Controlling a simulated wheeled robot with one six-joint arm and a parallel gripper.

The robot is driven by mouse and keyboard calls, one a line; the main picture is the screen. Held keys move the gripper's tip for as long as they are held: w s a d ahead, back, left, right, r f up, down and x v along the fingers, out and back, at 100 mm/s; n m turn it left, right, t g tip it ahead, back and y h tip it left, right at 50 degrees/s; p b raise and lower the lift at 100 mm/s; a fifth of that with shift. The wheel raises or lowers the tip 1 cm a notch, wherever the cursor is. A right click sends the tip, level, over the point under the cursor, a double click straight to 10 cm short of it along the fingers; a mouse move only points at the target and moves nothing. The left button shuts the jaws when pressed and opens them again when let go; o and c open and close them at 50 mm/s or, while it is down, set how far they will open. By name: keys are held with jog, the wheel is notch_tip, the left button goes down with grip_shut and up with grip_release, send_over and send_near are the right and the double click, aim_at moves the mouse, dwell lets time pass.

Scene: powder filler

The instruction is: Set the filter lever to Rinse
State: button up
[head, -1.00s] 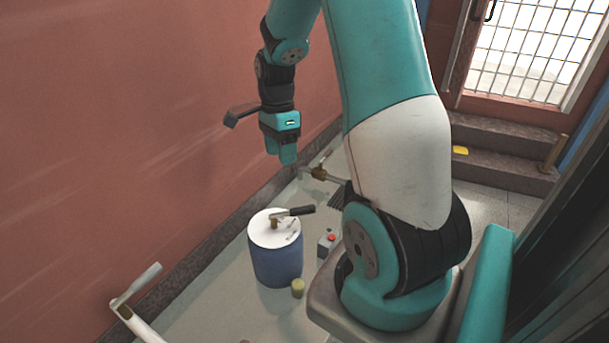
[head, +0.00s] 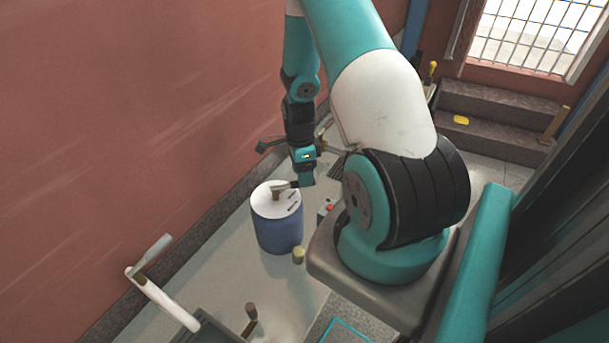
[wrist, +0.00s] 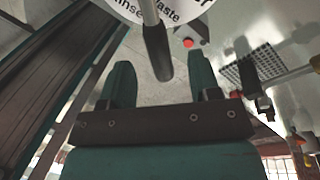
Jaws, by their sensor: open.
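In the wrist view the dark lever handle (wrist: 157,52) reaches between the two fingertips of my gripper (wrist: 160,62), with a visible space on each side. My gripper is open. The white top (wrist: 182,8) shows part of the words "Rinse" and "Waste" beside the lever. The exact lever setting cannot be told.
A box with a red button (head: 328,207) stands right of the drum, close to my base. A small yellow-green cylinder (head: 299,256) stands in front of the drum. A red wall (head: 150,120) runs along the left.

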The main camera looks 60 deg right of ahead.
jog(key=shift+s+a+f, duration=0.1)
jog(key=shift+a+f, duration=0.05)
jog(key=shift+f, duration=0.95)
